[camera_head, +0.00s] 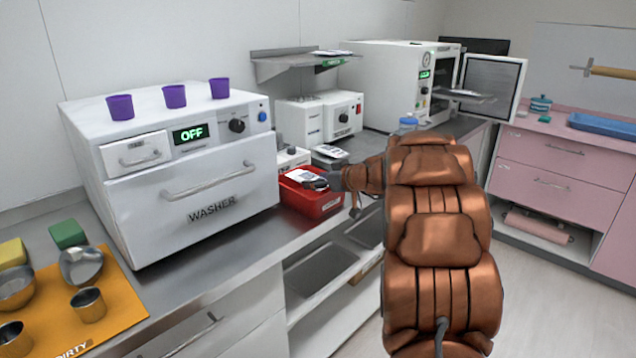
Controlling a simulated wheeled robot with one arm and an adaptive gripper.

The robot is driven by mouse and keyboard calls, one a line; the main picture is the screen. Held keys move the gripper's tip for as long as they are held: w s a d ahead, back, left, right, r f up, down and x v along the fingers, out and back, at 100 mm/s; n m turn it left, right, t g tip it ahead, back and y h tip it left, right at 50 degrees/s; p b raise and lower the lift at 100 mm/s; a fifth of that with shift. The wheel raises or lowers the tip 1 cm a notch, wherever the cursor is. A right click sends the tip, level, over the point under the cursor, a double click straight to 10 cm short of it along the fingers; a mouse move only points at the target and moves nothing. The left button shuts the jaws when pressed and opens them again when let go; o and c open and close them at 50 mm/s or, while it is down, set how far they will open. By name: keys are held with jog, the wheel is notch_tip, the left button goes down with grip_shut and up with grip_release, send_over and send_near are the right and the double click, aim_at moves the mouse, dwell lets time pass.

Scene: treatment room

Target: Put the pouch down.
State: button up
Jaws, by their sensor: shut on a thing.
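A white pouch (302,175) with a dark part shows at the red bin (313,203) on the counter, right of the washer. My gripper (322,182) is at the pouch's right end, shut on it. The pouch is over the bin's opening. I cannot tell whether it touches the bin's inside or hangs just above. The fingertips are small and partly hidden by my copper-coloured arm, which comes in from the right.
The washer (190,170) stands close left of the bin, with purple cups (174,97) on top. A white sealer-like device (318,118) and an open autoclave (400,80) stand behind. An orange mat (120,300) with metal cups lies at front left.

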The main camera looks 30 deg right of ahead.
jog(key=shift+f+b, duration=0.25)
jog(key=shift+b, duration=0.15)
jog(key=o, duration=1)
jog(key=shift+r+p, duration=0.2)
jog(key=shift+p, duration=0.15)
jog(key=shift+r+p, duration=0.65)
jog(key=shift+p, duration=0.55)
jog(key=v, duration=0.4)
jog(key=b+v, duration=0.1)
jog(key=v, duration=0.3)
jog(key=b+v, duration=0.1)
jog(key=v, duration=0.2)
jog(key=shift+s+d+f, duration=0.1)
jog(key=shift+s, duration=0.4)
